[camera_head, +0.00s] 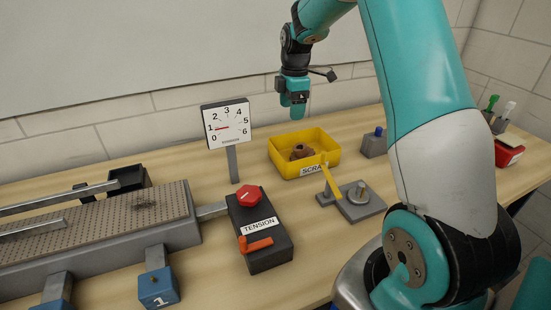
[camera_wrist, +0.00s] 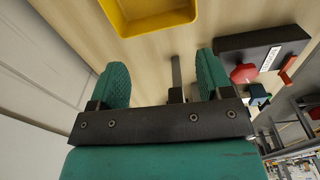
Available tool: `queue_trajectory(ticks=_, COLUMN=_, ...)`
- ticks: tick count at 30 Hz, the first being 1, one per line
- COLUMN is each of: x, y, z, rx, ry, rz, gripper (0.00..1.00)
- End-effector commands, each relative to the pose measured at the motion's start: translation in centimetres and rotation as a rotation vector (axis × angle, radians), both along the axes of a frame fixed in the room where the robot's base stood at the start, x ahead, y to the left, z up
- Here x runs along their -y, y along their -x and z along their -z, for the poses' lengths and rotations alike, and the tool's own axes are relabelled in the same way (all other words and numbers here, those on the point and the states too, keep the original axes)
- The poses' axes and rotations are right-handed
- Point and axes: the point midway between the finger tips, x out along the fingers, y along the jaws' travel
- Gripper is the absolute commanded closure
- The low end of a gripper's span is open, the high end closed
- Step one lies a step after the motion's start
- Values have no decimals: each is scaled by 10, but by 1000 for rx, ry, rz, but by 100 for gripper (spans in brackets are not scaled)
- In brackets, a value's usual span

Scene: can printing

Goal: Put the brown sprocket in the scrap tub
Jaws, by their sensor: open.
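The brown sprocket (camera_head: 302,151) lies inside the yellow scrap tub (camera_head: 283,165), whose label is partly covered by a yellow arm in front. My gripper (camera_head: 295,108) is above and behind the tub in the head view, apart from it and from the sprocket. In the wrist view my gripper (camera_wrist: 162,70) has its two green fingers wide apart with nothing between them. The tub's rim (camera_wrist: 150,32) shows at the top of the wrist view, but the sprocket is not visible there.
A black tension box (camera_head: 263,250) with a red knob and orange crank stands left of the tub, beside a dial gauge (camera_head: 228,126). A conveyor (camera_head: 110,235) fills the left.

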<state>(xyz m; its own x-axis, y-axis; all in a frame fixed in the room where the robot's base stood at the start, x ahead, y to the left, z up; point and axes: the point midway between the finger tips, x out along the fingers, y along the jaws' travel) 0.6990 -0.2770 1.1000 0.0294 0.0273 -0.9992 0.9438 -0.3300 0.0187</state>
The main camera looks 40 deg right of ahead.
Motion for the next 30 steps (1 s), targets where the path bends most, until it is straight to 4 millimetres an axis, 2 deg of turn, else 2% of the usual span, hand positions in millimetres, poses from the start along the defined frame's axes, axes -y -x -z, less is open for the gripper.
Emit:
queue_trajectory(ticks=1, x=-41, y=8, z=-20, rx=19, ry=-17, rz=26, gripper=27)
queue_trajectory(ticks=2, x=-66, y=16, z=-31, rx=26, ry=-34, rz=55, gripper=27)
queue_trajectory(ticks=3, x=-102, y=30, z=-44, rx=34, ry=-60, rz=99, gripper=27)
queue_trajectory(ticks=5, x=-155, y=60, z=-61, rx=38, ry=-107, rz=173, gripper=27)
queue_trajectory(ticks=6, x=-186, y=84, z=-71, rx=35, ry=-139, rz=225, gripper=27)
queue_trajectory(ticks=8, x=-227, y=124, z=-81, rx=18, ry=-187, rz=299, gripper=27)
queue_trajectory(ticks=9, x=-250, y=151, z=-85, rx=2, ry=-217, rz=347, gripper=27)
queue_trajectory(ticks=12, x=-290, y=215, z=-89, rx=-50, ry=-278, rz=451, gripper=27)
queue_trajectory(ticks=15, x=-310, y=262, z=-88, rx=-101, ry=-315, rz=528, gripper=27)
queue_trajectory(ticks=18, x=-319, y=290, z=-86, rx=-136, ry=-331, rz=577, gripper=27)
queue_trajectory(ticks=21, x=-322, y=300, z=-85, rx=-150, ry=-337, rz=599, gripper=27)
queue_trajectory(ticks=30, x=-321, y=299, z=-85, rx=-151, ry=-336, rz=603, gripper=27)
